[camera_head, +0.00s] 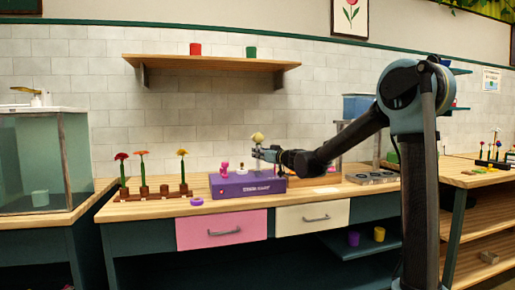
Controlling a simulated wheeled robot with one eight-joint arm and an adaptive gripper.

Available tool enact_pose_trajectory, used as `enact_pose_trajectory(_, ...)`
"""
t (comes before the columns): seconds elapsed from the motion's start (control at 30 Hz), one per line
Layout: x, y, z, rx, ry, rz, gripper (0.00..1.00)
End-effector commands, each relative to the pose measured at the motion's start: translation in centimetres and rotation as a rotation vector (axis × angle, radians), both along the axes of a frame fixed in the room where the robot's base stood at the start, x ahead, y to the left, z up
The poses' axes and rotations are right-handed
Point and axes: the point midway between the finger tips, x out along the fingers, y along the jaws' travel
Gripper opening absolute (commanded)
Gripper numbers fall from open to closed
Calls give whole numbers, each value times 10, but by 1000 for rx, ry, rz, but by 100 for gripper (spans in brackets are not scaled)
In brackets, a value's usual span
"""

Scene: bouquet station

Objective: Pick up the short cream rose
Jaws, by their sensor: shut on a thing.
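The short cream rose (257,137) shows as a small pale yellow bloom just above my gripper (262,153). My gripper is shut on it, with the bloom standing up over the fingers. The stem is mostly hidden by the fingers. The gripper is at the end of my arm, which reaches in from the right, above the purple box (246,184) on the wooden counter (140,208). Small pink and whitish items stand on the box's top, left of the gripper.
A wooden rack (153,193) with red, orange and yellow flowers stands left of the purple box. A purple ring (197,201) lies near the counter's front edge. A grey metal tray (372,177) lies right. A shelf (210,62) with red and green cups hangs above.

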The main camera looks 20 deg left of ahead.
Motion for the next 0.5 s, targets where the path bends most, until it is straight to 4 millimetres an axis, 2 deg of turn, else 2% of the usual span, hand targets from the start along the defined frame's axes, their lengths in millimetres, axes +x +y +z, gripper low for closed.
enact_pose_trajectory(0.27,0,0,9,0,0,0,0)
enact_pose_trajectory(0.5,0,0,47,0,0,0,0)
